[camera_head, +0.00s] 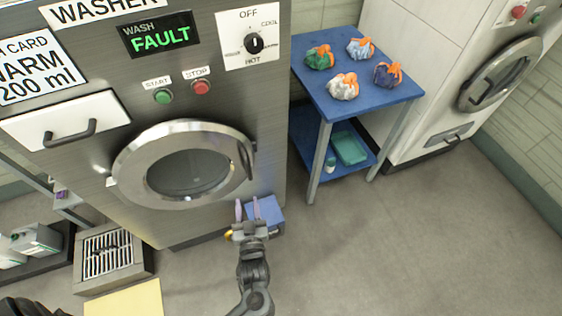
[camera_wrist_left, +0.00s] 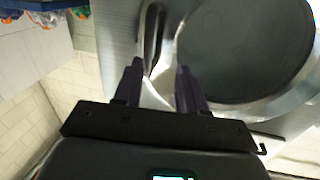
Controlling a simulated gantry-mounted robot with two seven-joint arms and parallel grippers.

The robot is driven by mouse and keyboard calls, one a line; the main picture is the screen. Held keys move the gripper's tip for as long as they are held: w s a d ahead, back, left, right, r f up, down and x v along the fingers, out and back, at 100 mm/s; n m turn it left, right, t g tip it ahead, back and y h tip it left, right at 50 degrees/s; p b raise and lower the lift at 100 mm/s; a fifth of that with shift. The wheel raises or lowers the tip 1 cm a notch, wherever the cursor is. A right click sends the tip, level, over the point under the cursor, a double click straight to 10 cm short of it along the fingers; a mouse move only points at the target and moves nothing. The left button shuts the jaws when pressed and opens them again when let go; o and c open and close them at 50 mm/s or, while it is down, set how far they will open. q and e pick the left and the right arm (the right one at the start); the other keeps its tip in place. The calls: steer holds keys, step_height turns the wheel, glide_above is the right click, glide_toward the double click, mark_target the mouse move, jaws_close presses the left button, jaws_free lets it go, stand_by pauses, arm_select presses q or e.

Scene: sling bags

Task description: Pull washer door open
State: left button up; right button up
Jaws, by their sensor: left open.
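The washer door (camera_head: 130,180) is a round chrome ring with dark glass, on the front of the steel washer (camera_head: 100,180). It looks closed. Its dark handle (camera_head: 246,160) is on the door's right side. My left gripper (camera_head: 247,204) is open and empty, below the handle in the head view. In the left wrist view the handle (camera_wrist_left: 153,38) stands ahead of my left gripper (camera_wrist_left: 158,70), roughly in line with the gap between its fingers. I see no contact between them. My right gripper is not in view.
The washer display (camera_head: 160,37) reads "WASH FAULT". Green start (camera_head: 163,96) and red stop (camera_head: 201,87) buttons sit above the door. A blue table (camera_head: 345,112) with several tied bags stands to the right. A floor drain box (camera_head: 110,262) is at lower left. Floor at right is clear.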

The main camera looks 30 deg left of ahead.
mark_target(248, 168)
arm_select(q)
steer(key=shift+n, duration=0.3)
steer(key=w+a+r, duration=0.1)
steer(key=w, duration=0.2)
steer(key=w+a+r, duration=0.1)
steer(key=w+a, duration=0.1)
steer(key=w, duration=0.1)
steer(key=w+a+r, duration=0.1)
steer(key=w+a, duration=0.1)
steer(key=w, duration=0.1)
steer(key=shift+a+r+b, duration=0.15)
steer(key=shift+r+b, duration=0.2)
steer(key=shift+b, duration=0.05)
steer(key=shift+x, duration=0.95)
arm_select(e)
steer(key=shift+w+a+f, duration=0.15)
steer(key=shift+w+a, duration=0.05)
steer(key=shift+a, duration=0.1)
arm_select(q)
jaws_close()
